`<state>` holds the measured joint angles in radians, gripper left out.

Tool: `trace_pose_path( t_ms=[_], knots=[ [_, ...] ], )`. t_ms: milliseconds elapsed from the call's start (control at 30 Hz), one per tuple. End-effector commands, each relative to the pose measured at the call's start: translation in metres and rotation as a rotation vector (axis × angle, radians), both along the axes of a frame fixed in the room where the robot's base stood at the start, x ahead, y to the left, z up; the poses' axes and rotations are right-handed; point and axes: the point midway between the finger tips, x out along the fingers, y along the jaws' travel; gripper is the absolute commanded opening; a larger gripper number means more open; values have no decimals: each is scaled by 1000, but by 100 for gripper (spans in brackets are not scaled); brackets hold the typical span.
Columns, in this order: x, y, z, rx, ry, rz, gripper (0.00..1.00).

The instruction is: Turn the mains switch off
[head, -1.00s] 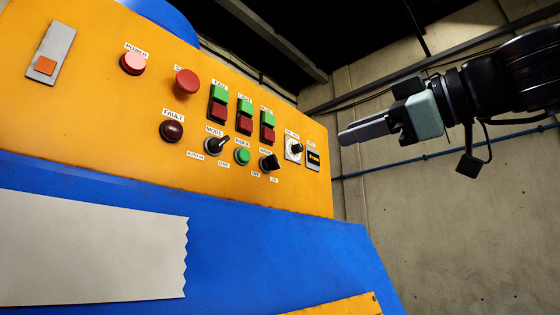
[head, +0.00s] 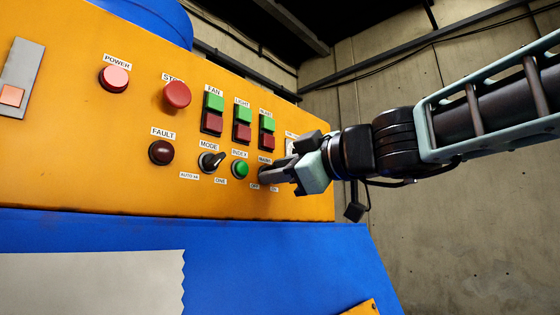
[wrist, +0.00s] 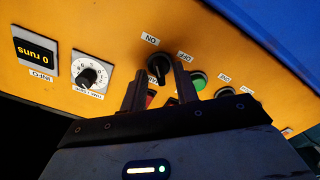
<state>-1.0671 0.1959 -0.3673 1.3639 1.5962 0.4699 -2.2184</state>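The mains switch is a black rotary knob (wrist: 159,67) on the orange panel, with ON and OFF labels beside it in the wrist view. My gripper (head: 263,176) is at the panel there. In the wrist view its two fingers (wrist: 160,79) are apart, with the knob at the gap between their tips. I cannot tell whether either finger touches it. Which label the knob points to is unclear.
Close by are the green index button (head: 240,169), the mode knob (head: 211,161), and the white dial (wrist: 91,76) with the INFO display (wrist: 36,50). Above are green-and-red button pairs (head: 243,123) and a red stop button (head: 177,95). The power lamp (head: 115,78) looks lit pink.

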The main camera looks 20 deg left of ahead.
Motion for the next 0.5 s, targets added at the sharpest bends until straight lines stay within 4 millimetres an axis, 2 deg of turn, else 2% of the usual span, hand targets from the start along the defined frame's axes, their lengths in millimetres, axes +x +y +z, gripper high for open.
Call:
trace_pose_path(
  t_ms=[233, 267, 333, 367, 500],
  knots=[
    [0, 1, 0, 1, 0, 1, 30],
    [0, 1, 0, 1, 0, 1, 24],
    [0, 1, 0, 1, 0, 1, 5],
    [0, 1, 0, 1, 0, 1, 0],
    [0, 1, 0, 1, 1, 1, 0]
  ],
)
